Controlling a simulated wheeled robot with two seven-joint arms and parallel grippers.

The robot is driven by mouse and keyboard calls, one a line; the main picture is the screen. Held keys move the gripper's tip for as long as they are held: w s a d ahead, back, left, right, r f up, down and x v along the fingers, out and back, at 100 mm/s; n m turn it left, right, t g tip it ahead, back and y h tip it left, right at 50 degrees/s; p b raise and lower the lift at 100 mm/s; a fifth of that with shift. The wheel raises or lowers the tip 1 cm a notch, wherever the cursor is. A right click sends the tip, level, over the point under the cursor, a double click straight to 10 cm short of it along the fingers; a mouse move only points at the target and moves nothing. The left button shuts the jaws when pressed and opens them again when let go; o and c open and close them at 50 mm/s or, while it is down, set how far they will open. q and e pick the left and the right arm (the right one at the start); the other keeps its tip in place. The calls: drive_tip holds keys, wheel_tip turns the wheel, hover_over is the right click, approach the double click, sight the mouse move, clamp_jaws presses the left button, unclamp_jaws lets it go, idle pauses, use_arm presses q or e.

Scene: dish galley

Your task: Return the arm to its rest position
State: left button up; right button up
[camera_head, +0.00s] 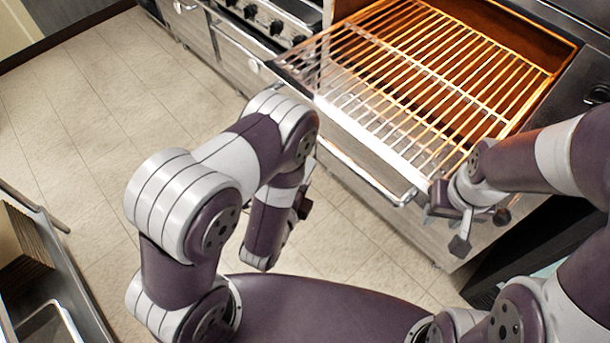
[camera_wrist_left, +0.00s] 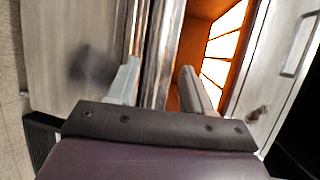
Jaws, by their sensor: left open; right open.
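My left arm (camera_head: 175,200) is bent in front of me, with its forearm pointing down. My left gripper (camera_head: 303,203) is mostly hidden behind the forearm in the head view. In the left wrist view its two fingers (camera_wrist_left: 163,85) are spread apart with nothing visible between them, facing grey metal and an orange-lit opening. My right arm (camera_head: 540,160) reaches in from the right. My right gripper (camera_head: 480,228) is open and appears empty, close to the near right corner of the orange-lit box; I cannot tell whether it touches.
A wire rack (camera_head: 400,75) spans the orange-lit box, with a bar handle (camera_head: 365,180) on its front. A range with knobs (camera_head: 265,20) stands behind left. A metal-edged unit (camera_head: 50,270) is at lower left. Tiled floor (camera_head: 80,130) is clear on the left.

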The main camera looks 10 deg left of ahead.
idle(0.5)
use_arm(q)
drive_tip(key=w+a+r+n+g+y, duration=0.2)
drive_tip(key=w+a+n+g, duration=0.15)
drive_tip(key=n+g, duration=0.45)
drive_tip(key=s+a+r+n+g, duration=0.3)
drive_tip(key=s+r+n, duration=0.1)
drive_tip(key=s+n, duration=0.2)
drive_tip(key=s+a+r+n+g+y, duration=0.1)
drive_tip(key=s+a+r+n+g, duration=0.2)
drive_tip(key=s+n, duration=0.3)
drive_tip(key=shift+s+r+n+y, duration=0.3)
drive_tip(key=shift+s+r+n, duration=0.15)
drive_tip(key=shift+n, duration=0.25)
